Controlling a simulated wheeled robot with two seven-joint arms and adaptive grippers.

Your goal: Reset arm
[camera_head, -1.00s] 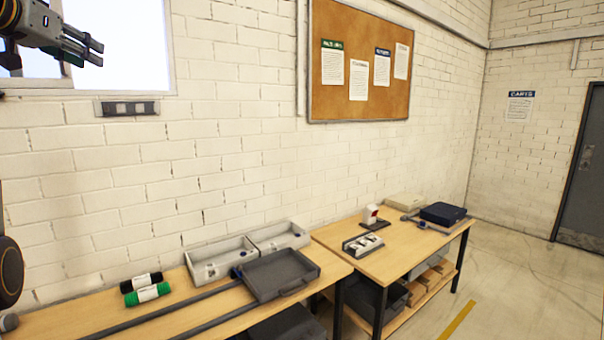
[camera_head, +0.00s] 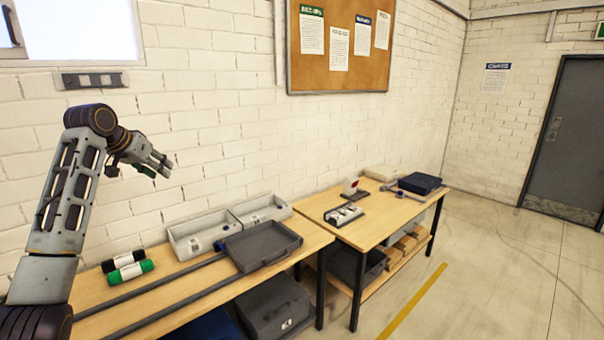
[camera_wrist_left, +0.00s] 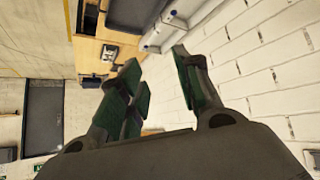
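My left arm comes in from the left in the head view, and its gripper (camera_head: 157,167) is raised above the near table, in front of the white brick wall. In the left wrist view the fingers of my left gripper (camera_wrist_left: 158,88) stand apart, with green pads and nothing between them. My right gripper is not in any view.
The near table (camera_head: 205,318) holds a grey tray (camera_head: 262,246) on two dark rails, light bins (camera_head: 197,240), a black roll (camera_head: 122,261) and a green roll (camera_head: 131,271). A second table (camera_head: 392,217) holds a dark blue case (camera_head: 419,183). Floor at right is clear.

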